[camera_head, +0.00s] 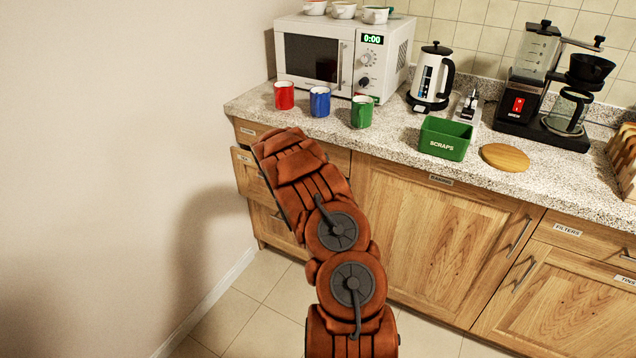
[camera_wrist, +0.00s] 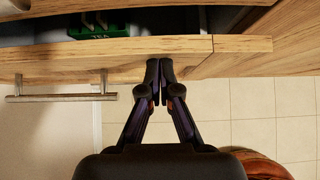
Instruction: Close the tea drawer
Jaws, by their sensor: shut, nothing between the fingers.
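The tea drawer (camera_head: 244,158) is pulled out from the left end of the wooden cabinet, second from the top; my arm covers most of it in the head view. In the wrist view its wooden front (camera_wrist: 100,60) runs across the upper part, with a bar handle (camera_wrist: 60,98) at left. A green box (camera_wrist: 98,24) lies inside the dark drawer. My gripper (camera_wrist: 160,65) is shut and empty, fingertips at the drawer front, right of the handle. I cannot tell whether they touch it. In the head view my gripper is hidden behind my arm.
The counter (camera_head: 300,117) above holds red (camera_head: 284,96), blue (camera_head: 319,101) and green (camera_head: 361,112) mugs near its edge. A microwave (camera_head: 340,55) stands behind them. A bare wall (camera_head: 110,150) is close on the left. Tiled floor (camera_head: 250,310) lies open below.

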